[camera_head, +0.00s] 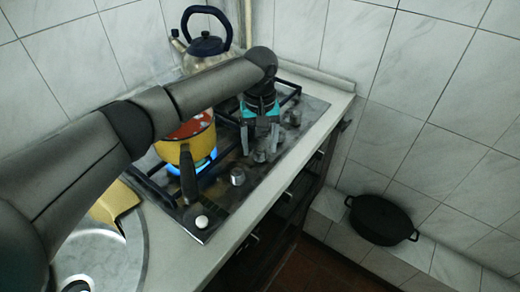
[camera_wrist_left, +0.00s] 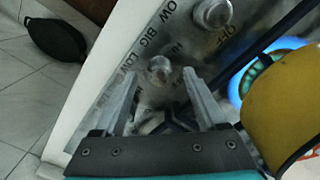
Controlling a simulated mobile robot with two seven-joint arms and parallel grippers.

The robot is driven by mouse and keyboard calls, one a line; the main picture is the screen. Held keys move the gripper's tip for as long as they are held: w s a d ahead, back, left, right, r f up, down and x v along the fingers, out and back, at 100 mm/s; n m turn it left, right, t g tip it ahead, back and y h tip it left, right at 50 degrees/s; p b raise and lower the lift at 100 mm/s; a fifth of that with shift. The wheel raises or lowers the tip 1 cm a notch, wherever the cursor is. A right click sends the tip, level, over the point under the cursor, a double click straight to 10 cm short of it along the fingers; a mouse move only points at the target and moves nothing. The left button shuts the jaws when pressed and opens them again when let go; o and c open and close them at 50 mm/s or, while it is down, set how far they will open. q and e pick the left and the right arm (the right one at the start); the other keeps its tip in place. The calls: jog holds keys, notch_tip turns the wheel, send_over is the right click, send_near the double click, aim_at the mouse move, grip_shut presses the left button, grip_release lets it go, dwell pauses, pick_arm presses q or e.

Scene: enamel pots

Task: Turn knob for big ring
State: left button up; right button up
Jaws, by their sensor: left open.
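The stove top (camera_head: 222,200) has metal knobs along its front strip. One knob (camera_head: 237,176) is in plain view near the yellow pot, and another (camera_head: 294,117) is farther back. My left gripper (camera_head: 262,156) points down over the strip between them, open. In the left wrist view a round metal knob (camera_wrist_left: 158,70) appears between the open fingertips (camera_wrist_left: 160,82), and I cannot tell whether they touch it. A second knob (camera_wrist_left: 212,13) is above it in that view. Printed words including BIG and LOW run beside the knobs. My right gripper is not in view.
A yellow pot (camera_head: 187,142) with red contents sits over a blue flame (camera_head: 205,162), its dark handle pointing forward. It is close beside the gripper in the wrist view. A kettle (camera_head: 205,45) stands behind. A black pan (camera_head: 380,220) is low at right. A white button (camera_head: 202,221) is near the front corner.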

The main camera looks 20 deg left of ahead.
pick_arm(q)
jog(key=shift+f, duration=0.55)
grip_shut()
